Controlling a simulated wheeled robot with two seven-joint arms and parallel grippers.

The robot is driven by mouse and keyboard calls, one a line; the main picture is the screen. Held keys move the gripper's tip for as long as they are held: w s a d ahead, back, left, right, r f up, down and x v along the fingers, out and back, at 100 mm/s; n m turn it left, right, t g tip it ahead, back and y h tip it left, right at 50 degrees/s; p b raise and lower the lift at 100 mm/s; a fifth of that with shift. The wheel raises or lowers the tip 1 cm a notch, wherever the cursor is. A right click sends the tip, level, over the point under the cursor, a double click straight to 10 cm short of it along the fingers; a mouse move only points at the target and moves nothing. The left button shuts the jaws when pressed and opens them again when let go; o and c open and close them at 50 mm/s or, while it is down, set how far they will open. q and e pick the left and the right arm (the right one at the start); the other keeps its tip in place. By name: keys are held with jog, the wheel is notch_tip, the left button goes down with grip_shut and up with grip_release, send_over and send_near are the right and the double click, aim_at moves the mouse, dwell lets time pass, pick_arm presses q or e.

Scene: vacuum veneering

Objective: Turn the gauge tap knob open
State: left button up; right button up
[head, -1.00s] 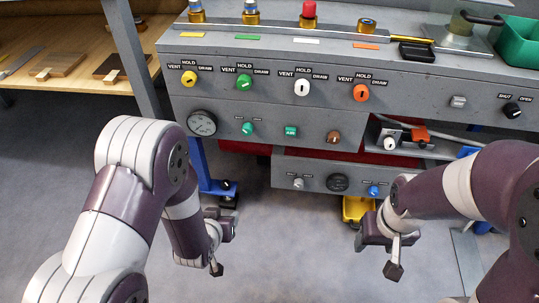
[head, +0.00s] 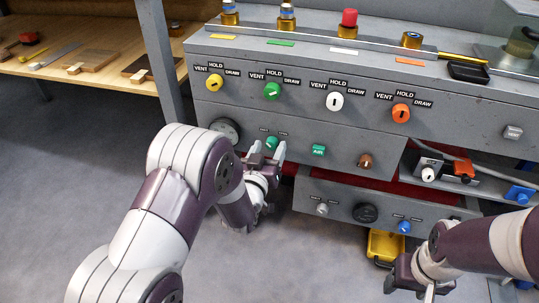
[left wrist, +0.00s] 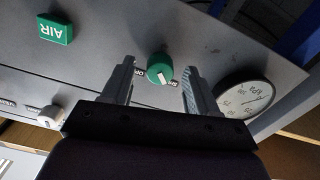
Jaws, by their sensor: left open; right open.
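The gauge tap knob (head: 272,143) is a small green knob on the grey panel, just right of the round dial gauge (head: 226,130). In the left wrist view the knob (left wrist: 160,68) has a white mark slanting toward the gauge-side label, which reads like SHUT. The gauge (left wrist: 243,97) shows there too, beside one finger. My left gripper (head: 267,152) is open, one finger on each side of the knob. I cannot tell whether the fingers touch it. My right gripper (head: 411,288) is open and empty, low at the right, away from the panel.
Yellow, green, white and orange VENT/HOLD/DRAW knobs line the panel above. A lower grey box (head: 340,204) projects below. A wooden bench (head: 110,55) stands at left.

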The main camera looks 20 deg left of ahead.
pick_arm(q)
jog(key=shift+w, duration=0.4)
jog(key=c, duration=1)
jog(key=shift+c, duration=0.2)
